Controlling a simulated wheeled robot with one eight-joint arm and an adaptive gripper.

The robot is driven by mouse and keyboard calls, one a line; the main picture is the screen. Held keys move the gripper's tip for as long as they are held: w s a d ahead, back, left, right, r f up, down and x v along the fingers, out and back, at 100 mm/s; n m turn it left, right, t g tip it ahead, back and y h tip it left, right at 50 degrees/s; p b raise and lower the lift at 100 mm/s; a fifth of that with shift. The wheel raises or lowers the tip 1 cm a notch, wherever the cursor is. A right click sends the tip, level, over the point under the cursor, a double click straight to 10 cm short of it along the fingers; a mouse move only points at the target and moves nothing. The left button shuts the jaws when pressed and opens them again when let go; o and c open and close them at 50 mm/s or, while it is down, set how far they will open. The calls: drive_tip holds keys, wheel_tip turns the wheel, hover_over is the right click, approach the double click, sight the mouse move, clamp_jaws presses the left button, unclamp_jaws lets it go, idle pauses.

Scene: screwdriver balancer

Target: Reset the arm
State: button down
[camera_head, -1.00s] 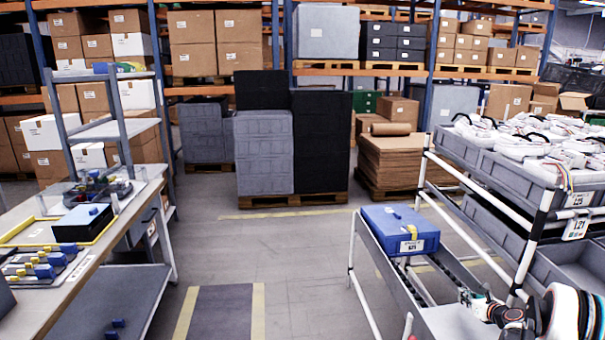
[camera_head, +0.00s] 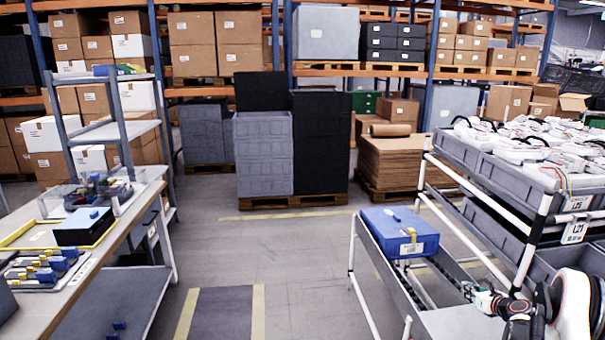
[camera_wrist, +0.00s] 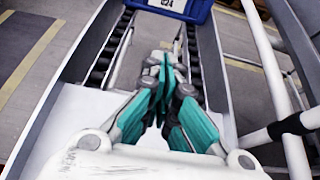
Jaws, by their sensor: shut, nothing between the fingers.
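My gripper (camera_wrist: 166,68) shows in the wrist view with its teal-edged fingers drawn together and nothing between them. It hangs over the lower end of the roller chute, with a pale surface below it. In the head view my gripper (camera_head: 474,292) is small at the lower right, to the right of and nearer than the blue box. The blue box (camera_head: 384,238), with a white label and a yellow latch, sits on the chute (camera_head: 393,285). Its edge also shows at the top of the wrist view (camera_wrist: 200,12), apart from the fingers.
A rack of grey trays (camera_head: 480,163) filled with white devices stands at the right, with white posts close to my arm. A workbench (camera_head: 100,255) with a black box (camera_head: 83,232) and small blue parts is at the left. The middle floor is clear.

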drive_tip(key=a+r+n+g+y, duration=0.1)
drive_tip(key=a+r+n+g, duration=0.1)
drive_tip(key=a+r+n, duration=1.1)
drive_tip(key=s+a+r+n+g, duration=0.1)
drive_tip(key=s+a+r+n, duration=0.1)
drive_tip(key=s+a+r, duration=0.55)
drive_tip(key=s+a+r+n+g, duration=0.15)
drive_tip(key=s+a+r, duration=0.25)
drive_tip(key=a+r, duration=0.6)
drive_tip(key=s+a+r+n+g, duration=0.1)
drive_tip(key=s+a+n, duration=0.3)
drive_tip(key=s, duration=0.4)
drive_tip(key=s+a+r+n+h, duration=0.1)
drive_tip(key=s+a+n, duration=0.3)
drive_tip(key=s, duration=0.4)
drive_tip(key=s+a+r+n+g, duration=0.15)
drive_tip(key=s+a+n, duration=0.25)
drive_tip(key=s, duration=0.5)
drive_tip(key=s+d+f+n+t+h, duration=0.1)
drive_tip(key=s+d+f+n, duration=0.2)
drive_tip(key=s+n, duration=0.3)
drive_tip(key=s, duration=0.5)
drive_tip(key=shift+h, duration=0.3)
drive_tip(key=shift+f, duration=0.1)
